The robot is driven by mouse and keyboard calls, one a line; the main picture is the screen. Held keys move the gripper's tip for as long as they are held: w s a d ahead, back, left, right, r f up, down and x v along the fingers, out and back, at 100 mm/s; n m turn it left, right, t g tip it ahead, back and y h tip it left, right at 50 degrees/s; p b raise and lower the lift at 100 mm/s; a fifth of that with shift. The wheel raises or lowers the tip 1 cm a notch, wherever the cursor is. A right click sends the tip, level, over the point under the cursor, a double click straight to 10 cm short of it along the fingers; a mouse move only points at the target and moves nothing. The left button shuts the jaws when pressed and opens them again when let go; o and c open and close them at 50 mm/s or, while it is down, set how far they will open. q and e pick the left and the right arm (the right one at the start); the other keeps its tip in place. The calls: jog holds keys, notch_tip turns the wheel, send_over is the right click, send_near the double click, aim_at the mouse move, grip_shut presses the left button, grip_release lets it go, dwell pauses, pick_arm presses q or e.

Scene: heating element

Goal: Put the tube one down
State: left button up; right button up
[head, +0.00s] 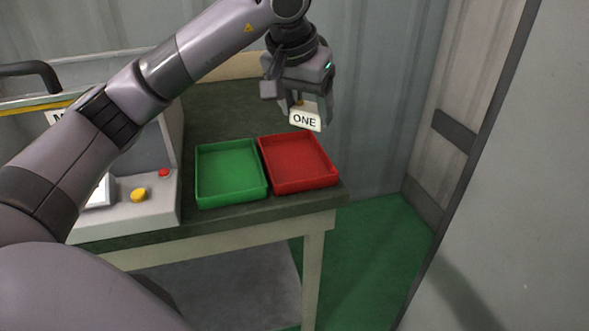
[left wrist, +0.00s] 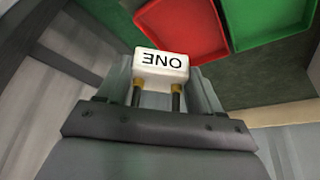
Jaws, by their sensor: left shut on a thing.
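The tube one is a white block marked "ONE" (head: 305,119) with brass-coloured fittings. My left gripper (head: 309,104) is shut on it and holds it above the back part of the red tray (head: 300,187). In the left wrist view the tube one (left wrist: 161,65) sits between the fingers, its label upside down, with two dark rods and brass collars below it. The red tray (left wrist: 222,62) lies beyond it there. The tray looks empty. My right gripper does not show.
A green tray (head: 231,202), empty, stands left of the red tray on the dark table (head: 160,236). Further left is a grey machine with a yellow button (head: 139,195) and a red button (head: 164,173). A corrugated wall (head: 385,90) stands close behind the table.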

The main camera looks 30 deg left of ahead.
pick_arm(q)
jog(key=w+a+r, duration=0.2)
jog(key=a+r, duration=0.2)
jog(key=r, duration=0.2)
notch_tip(320, 180, down, 14)
jog(key=b, duration=0.3)
jog(key=shift+w, duration=0.1)
jog(key=shift+f+b, duration=0.4)
jog(key=shift+f, duration=2.25)
jog(key=shift+f, duration=0.1)
jog(key=o, duration=1.2)
jog(key=shift+d, duration=0.1)
